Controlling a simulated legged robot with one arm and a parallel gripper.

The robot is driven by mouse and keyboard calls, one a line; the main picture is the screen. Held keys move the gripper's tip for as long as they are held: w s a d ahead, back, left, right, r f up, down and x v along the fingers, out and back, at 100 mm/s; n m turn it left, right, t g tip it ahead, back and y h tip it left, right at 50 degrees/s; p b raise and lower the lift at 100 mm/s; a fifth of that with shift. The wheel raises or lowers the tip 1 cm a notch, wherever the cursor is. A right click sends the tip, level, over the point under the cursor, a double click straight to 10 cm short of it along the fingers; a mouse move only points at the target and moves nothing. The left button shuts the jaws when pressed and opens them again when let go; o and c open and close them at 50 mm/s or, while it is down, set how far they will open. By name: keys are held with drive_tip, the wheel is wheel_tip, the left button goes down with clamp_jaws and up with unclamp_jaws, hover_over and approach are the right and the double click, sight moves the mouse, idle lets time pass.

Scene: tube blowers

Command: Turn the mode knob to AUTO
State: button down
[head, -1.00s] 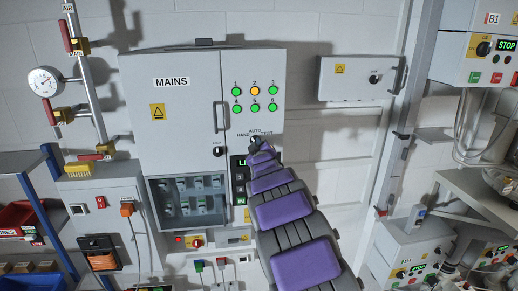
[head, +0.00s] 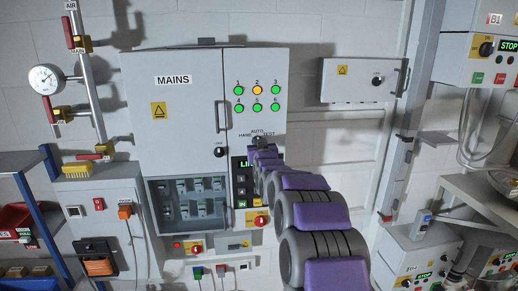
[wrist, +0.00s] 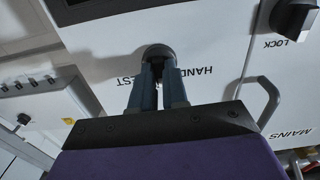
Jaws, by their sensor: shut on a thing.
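The mode knob (wrist: 158,52) is a dark round knob on the grey MAINS cabinet (head: 175,120). In the head view the mode knob (head: 258,139) sits below the lamps, with AUTO above it, HAND to its left and TEST to its right. My gripper (wrist: 159,70) is shut on the mode knob, a blue-grey finger on each side, in the wrist view, where the lettering is upside down. My gripper's end partly covers the knob in the head view. I cannot tell which label the knob's pointer faces.
A LOCK knob (head: 219,152) and a door handle (head: 219,117) stick out left of the mode knob. Several green lamps and one amber lamp (head: 257,86) are above it. A display panel (head: 241,184) is below. A small wall box (head: 350,80) hangs at the right.

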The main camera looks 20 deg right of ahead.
drive_tip(key=shift+r, duration=0.15)
idle(0.3)
drive_tip(key=c, duration=1.3)
unclamp_jaws()
drive_tip(key=shift+s, duration=0.15)
drive_tip(key=shift+o, duration=0.8)
drive_tip(key=shift+f, duration=0.2)
drive_tip(key=b+v, duration=0.1)
drive_tip(key=v, duration=1.6)
drive_tip(key=shift+b, duration=0.4)
drive_tip(key=shift+a, duration=0.1)
